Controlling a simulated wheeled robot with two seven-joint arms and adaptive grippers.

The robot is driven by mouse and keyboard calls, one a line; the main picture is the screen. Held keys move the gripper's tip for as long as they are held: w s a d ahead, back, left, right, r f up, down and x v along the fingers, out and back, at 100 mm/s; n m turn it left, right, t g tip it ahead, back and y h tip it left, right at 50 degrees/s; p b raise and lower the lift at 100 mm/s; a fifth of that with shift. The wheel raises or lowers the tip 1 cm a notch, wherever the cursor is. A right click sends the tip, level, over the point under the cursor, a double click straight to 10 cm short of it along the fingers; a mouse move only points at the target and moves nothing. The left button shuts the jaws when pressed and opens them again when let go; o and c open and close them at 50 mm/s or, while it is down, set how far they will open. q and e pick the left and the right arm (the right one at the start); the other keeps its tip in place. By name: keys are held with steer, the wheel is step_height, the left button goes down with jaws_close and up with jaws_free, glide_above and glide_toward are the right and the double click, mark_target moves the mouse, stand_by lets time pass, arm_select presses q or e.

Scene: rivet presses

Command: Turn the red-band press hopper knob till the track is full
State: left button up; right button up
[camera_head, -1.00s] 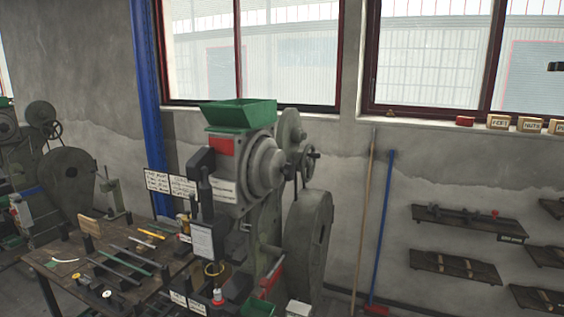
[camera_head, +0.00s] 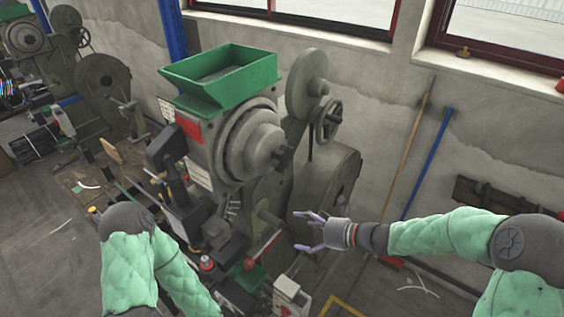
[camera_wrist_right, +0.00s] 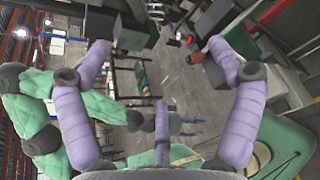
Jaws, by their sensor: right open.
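The press with the red band (camera_head: 188,127) stands in the middle of the head view, with a green hopper (camera_head: 225,75) on top. A round stepped grey drum sits below the hopper, with a dark knob (camera_head: 284,157) at its hub. My right gripper (camera_head: 304,231) is open and empty, below and to the right of the knob, apart from the press. Its spread purple fingers also show in the right wrist view (camera_wrist_right: 158,60). My left gripper (camera_wrist_right: 190,126) seems to show small in that view; its finger state is unclear. I cannot make out the track's fill.
A handwheel (camera_head: 328,120) and a large grey flywheel cover (camera_head: 325,190) stand right of the drum. A bench (camera_head: 70,180) lies to the left, and a white box (camera_head: 290,298) stands low in front. A broom and a blue pole (camera_head: 428,165) lean on the wall.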

mark_target(286, 163)
steer(key=w+d+r+m+t+y+p, duration=0.1)
steer(key=w+r+m+t, duration=0.1)
steer(key=r, duration=0.6)
steer(key=w+d+r+m+t+y+p, duration=0.1)
steer(key=w+r+m+t, duration=0.1)
steer(key=r, duration=0.6)
arm_select(q)
step_height(286, 163, up, 5)
steer(key=shift+s+a+f+p, duration=0.1)
steer(key=shift+s+p, duration=0.05)
steer(key=shift+p, duration=0.65)
arm_select(e)
steer(key=shift+t, duration=0.3)
steer(key=x, duration=1.1)
steer(key=shift+w+d+r, duration=0.1)
steer(key=shift+w+r, duration=0.05)
steer(key=shift+r, duration=0.2)
steer(key=shift+c, duration=0.3)
steer(key=c, duration=0.9)
steer(key=shift+f, duration=0.2)
steer(key=shift+c, duration=0.9)
